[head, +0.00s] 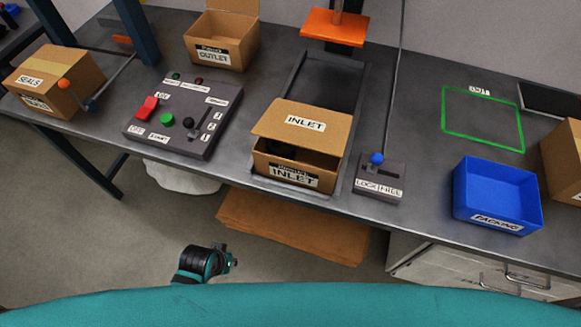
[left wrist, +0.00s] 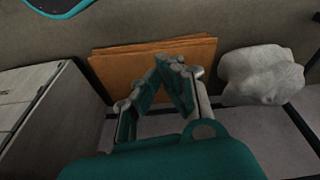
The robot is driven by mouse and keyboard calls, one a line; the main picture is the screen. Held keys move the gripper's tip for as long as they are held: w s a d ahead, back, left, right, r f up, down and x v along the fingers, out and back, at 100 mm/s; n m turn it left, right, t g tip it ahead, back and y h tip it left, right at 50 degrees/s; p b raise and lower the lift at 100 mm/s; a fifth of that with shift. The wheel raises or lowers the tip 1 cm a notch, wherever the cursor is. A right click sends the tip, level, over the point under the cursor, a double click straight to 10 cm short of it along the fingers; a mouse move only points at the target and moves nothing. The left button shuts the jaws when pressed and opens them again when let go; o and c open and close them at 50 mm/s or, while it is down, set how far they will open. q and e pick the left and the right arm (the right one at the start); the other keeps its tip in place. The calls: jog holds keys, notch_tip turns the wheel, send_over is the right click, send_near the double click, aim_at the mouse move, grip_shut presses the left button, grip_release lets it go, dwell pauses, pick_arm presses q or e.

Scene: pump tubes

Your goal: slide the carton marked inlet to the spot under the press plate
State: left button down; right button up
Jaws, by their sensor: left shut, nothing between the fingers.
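The carton marked INLET (head: 292,178) is a brown box at the front edge of the table. Its labelled top flap (head: 302,122) is partly raised, and a dark gap shows beneath it. It sits at the near end of a dark railed track (head: 297,70). The orange press plate (head: 333,27) hangs raised above the far end of the track, with the spot below it empty. My left gripper (left wrist: 172,62) shows in the left wrist view, with its fingertips together and nothing held. It is away from the carton. My right gripper is not in view.
A control box (head: 185,118) stands left of the carton, and a lever box (head: 379,180) close to its right. An OUTLET carton (head: 222,40) stands behind, a SEALS carton (head: 55,80) far left, and a blue PACKING bin (head: 496,195) right. Flat cardboard (left wrist: 145,62) lies under the table.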

pick_arm(q)
jog(key=w+d+r+h+p, duration=0.1)
jog(key=w+d+r, duration=0.1)
jog(key=r, duration=0.4)
jog(key=w+d+r+p, duration=0.1)
jog(key=w+d+r, duration=0.1)
jog(key=r, duration=0.5)
jog(key=w+d+r+m+h, duration=0.2)
jog(key=w+d+r+h, duration=0.25)
jog(key=d+r, duration=1.1)
notch_tip(320, 180, up, 7)
jog(key=a+g+y+p, duration=0.2)
jog(key=a+g+y, duration=0.1)
jog(key=y, duration=0.3)
jog(key=shift+y, duration=0.25)
jog(key=shift+w+d+f+p, duration=0.25)
jog(key=shift+w+f, duration=0.4)
jog(key=shift+f, duration=1)
jog(key=shift+w+d+f+p, duration=0.15)
jog(key=shift+w+f+p, duration=0.35)
jog(key=shift+f, duration=1.2)
jog(key=shift+w+d+f+p, duration=0.2)
jog(key=shift+w+f, duration=0.6)
jog(key=shift+f, duration=0.85)
